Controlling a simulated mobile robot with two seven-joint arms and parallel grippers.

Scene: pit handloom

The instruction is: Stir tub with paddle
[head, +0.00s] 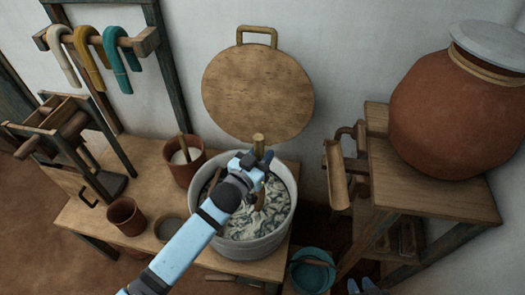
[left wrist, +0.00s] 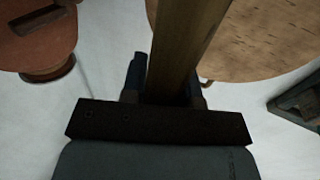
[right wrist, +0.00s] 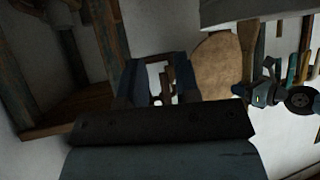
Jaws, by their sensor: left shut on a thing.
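A grey metal tub (head: 284,222) stands on the low wooden bench. It holds a pale, murky mix with dark swirls (head: 245,228). A wooden paddle (head: 258,143) stands roughly upright in the tub, with its lower end in the mix. My left gripper (head: 262,160) is shut on the paddle's shaft above the tub. In the left wrist view the shaft (left wrist: 185,45) runs up from between the fingers. My right gripper (head: 368,288) shows at the bottom edge of the head view. In the right wrist view its fingers (right wrist: 160,85) stand apart with nothing between them.
Brown pots (head: 125,216) and a small bowl (head: 170,230) sit left on the bench (head: 85,215). A teal basin (head: 312,272) is at lower right. A large clay jar (head: 455,115) stands on a wooden stand (head: 430,195).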

